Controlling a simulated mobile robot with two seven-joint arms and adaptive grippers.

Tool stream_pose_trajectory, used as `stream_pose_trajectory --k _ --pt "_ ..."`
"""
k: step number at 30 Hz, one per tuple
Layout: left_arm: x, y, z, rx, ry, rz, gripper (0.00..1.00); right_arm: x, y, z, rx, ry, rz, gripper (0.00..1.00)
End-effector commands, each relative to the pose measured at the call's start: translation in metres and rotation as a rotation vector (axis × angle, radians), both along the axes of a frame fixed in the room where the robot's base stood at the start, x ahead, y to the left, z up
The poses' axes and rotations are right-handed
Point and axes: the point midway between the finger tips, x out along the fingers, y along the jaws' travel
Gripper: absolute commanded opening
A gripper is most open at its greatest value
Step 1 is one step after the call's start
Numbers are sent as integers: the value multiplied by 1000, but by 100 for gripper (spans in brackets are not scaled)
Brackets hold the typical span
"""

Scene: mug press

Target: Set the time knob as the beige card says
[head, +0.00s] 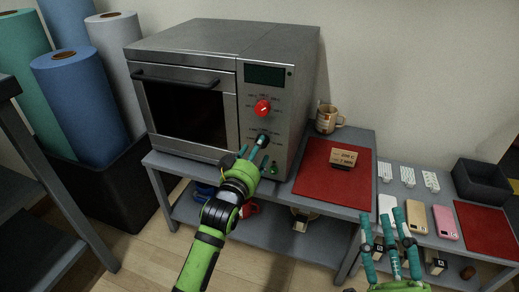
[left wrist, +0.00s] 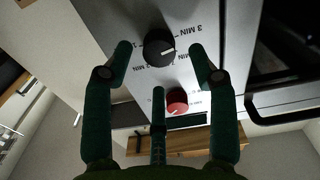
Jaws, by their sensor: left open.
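The press oven (head: 190,90) stands on the grey bench, with a red knob (head: 263,107) above a black time knob (head: 263,139). My left gripper (head: 257,143) is open at the black knob. That knob's white mark points right, toward the "3 MIN" side. The red knob also shows there (left wrist: 177,101). The beige card (head: 344,156) stands on a red mat; its small print is only partly legible. My right gripper (head: 387,225) is open and empty.
A mug (head: 328,119) stands behind the red mat (head: 315,172). On the lower right table are phones (head: 445,222), white items, a dark bin (head: 483,180) and another red mat (head: 490,228). Coloured rolls (head: 80,100) stand in a black bin at left.

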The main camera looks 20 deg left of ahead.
Motion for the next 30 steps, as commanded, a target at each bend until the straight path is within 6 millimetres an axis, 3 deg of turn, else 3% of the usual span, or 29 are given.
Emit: stream_pose_trajectory --k 9,21,22,24,26,30 --pt "23 -1 -1 -1 0 -1 58 -30 5 37 70 -233 46 40" --pt "27 -1 0 0 0 -1 58 -36 5 44 83 -273 53 40" --pt "27 -1 0 0 0 0 50 -36 5 44 83 -273 53 40" --pt "27 -1 0 0 0 0 22 -36 5 44 83 -273 53 40" --pt "27 -1 0 0 0 0 2 -36 5 44 83 -273 53 40" --pt "27 -1 0 0 -1 0 2 -36 5 44 83 -273 53 40"
